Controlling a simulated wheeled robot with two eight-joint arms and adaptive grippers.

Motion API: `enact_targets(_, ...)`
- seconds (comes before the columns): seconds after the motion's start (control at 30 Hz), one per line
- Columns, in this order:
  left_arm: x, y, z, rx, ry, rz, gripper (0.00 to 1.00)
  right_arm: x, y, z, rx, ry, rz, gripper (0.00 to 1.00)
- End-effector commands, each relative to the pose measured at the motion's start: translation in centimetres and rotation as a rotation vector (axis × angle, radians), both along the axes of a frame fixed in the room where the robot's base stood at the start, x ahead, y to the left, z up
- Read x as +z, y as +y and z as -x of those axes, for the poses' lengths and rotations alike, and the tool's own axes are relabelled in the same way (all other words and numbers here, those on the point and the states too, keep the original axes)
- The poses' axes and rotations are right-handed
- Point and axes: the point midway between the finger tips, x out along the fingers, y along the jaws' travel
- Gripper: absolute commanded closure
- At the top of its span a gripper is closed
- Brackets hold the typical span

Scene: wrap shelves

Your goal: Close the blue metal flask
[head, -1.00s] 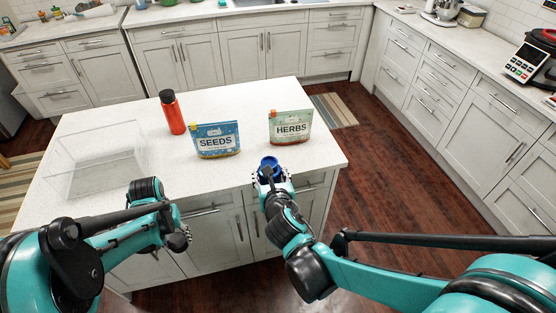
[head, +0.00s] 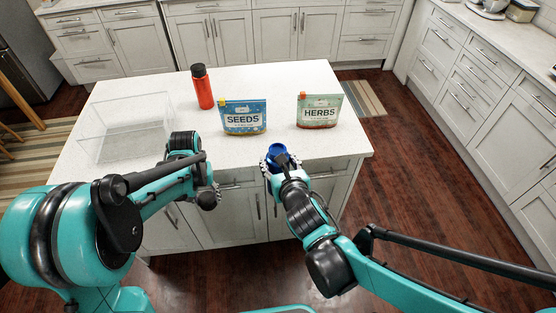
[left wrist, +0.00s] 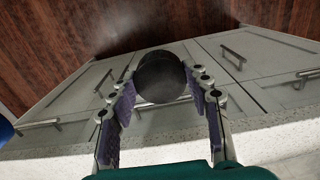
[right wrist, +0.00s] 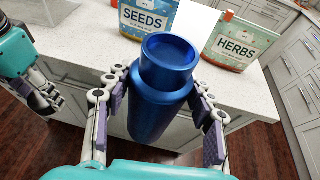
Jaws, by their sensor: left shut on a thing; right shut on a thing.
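The blue metal flask (right wrist: 165,90) stands roughly upright in my right gripper (right wrist: 158,98), its open mouth facing up without a lid. In the head view the flask (head: 278,152) is just in front of the counter's front edge, mostly hidden by my right gripper (head: 280,165). My left gripper (left wrist: 163,95) is shut on a dark round cap (left wrist: 163,77). In the head view my left gripper (head: 205,190) and the cap (head: 208,200) are left of the flask and lower in the picture, apart from it.
On the white island counter (head: 170,140) stand a red bottle (head: 203,90), a blue SEEDS pouch (head: 244,118) and a green HERBS pouch (head: 319,111). A clear open box (head: 125,130) is at the left. Cabinet fronts (head: 225,215) are below the counter edge.

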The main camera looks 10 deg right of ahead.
Motion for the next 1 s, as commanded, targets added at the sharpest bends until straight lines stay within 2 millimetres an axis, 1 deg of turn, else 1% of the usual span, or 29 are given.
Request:
enact_targets(0.03,0.9,-1.4,-1.1,-0.010,0.000,0.000,0.72,0.0,0.0,0.0,0.000,-0.001,0.000,1.00)
enact_targets(0.17,3.7,-5.0,-3.7,-0.024,0.001,0.001,0.72,0.0,0.0,0.0,0.000,-0.001,0.000,1.00)
enact_targets(0.2,4.6,-6.2,-4.4,-0.027,0.001,0.001,0.72,0.0,0.0,0.0,0.000,-0.001,0.000,1.00)
enact_targets(0.27,6.0,-7.9,-5.4,-0.033,0.002,0.001,0.72,0.0,0.0,0.0,0.000,-0.001,0.000,1.00)
enact_targets(0.4,9.5,-11.9,-7.2,-0.045,0.002,0.001,0.72,0.0,0.0,0.0,0.000,-0.001,0.000,1.00)
enact_targets(0.53,13.0,-15.6,-8.3,-0.054,0.003,0.001,0.72,0.0,0.0,0.0,0.000,-0.001,0.000,1.00)
enact_targets(0.67,16.6,-19.2,-8.9,-0.065,0.004,0.002,0.72,0.0,0.0,0.0,0.000,-0.001,0.000,1.00)
enact_targets(0.7,17.7,-20.3,-8.9,-0.070,0.004,0.002,0.72,0.0,0.0,0.0,0.000,-0.001,0.000,1.00)
enact_targets(0.8,20.5,-22.7,-8.7,-0.085,0.005,0.002,0.72,0.0,0.0,0.0,0.000,-0.001,0.000,1.00)
enact_targets(0.87,22.0,-24.0,-8.2,-0.099,0.005,0.002,0.72,0.0,0.0,0.0,0.000,-0.001,0.000,1.00)
enact_targets(0.93,23.7,-25.3,-7.3,-0.122,0.006,0.002,0.72,0.0,0.0,0.0,0.000,-0.001,0.000,1.00)
enact_targets(1.0,25.2,-26.1,-5.9,-0.160,0.007,0.002,0.72,0.0,0.0,0.0,0.000,-0.001,0.000,1.00)
